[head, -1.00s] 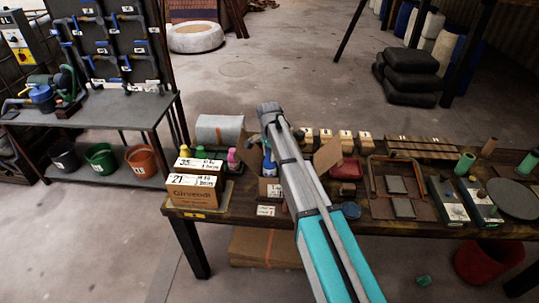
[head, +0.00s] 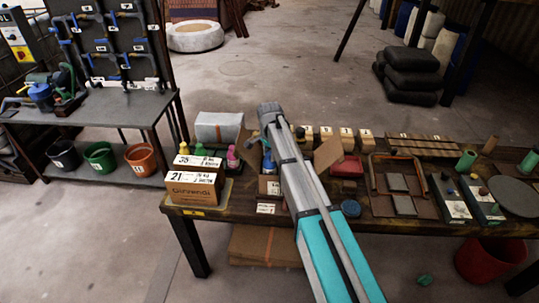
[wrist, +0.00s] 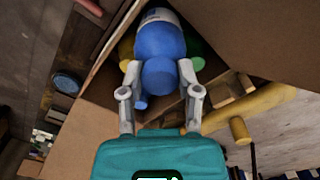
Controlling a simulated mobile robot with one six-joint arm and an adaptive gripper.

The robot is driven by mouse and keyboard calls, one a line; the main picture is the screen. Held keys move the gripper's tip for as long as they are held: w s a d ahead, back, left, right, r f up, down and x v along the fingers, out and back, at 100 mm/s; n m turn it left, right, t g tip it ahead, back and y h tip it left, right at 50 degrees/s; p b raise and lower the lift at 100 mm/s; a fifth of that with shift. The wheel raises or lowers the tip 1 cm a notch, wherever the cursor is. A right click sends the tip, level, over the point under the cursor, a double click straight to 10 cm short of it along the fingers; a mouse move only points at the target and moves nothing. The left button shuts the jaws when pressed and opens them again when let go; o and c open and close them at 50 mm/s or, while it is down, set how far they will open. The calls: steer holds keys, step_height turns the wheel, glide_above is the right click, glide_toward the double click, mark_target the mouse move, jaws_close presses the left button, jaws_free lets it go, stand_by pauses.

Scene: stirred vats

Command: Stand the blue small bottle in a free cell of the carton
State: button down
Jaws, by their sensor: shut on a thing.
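My gripper (wrist: 160,70) is shut on the blue small bottle (wrist: 158,42), gripping it near its rounded cap. In the wrist view the bottle points down into the open carton (wrist: 75,135), between its brown flaps. Yellow and green things show beside the bottle inside the carton. The bottle's lower end, the cell below it and whether it touches the bottom are hidden. In the head view the blue bottle (head: 267,162) shows just left of my arm, at the carton (head: 328,153), whose right flap stands out. My fingers are hidden there by my arm.
A closed brown box (head: 190,190) and a pink-capped bottle (head: 232,157) stand left of the carton.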

steer(key=shift+c, duration=1.1)
jaws_free()
steer(key=shift+r, duration=0.15)
step_height(320, 180, up, 10)
steer(key=p, duration=1)
steer(key=shift+s, duration=0.1)
steer(key=s+d+f+n+b, duration=0.1)
steer(key=s+d+n, duration=0.8)
steer(key=s+d, duration=1.3)
steer(key=s, duration=0.3)
steer(key=shift+s+f+b, duration=0.3)
steer(key=shift+s+f, duration=0.05)
steer(key=shift+f, duration=0.05)
steer(key=shift+d, duration=0.1)
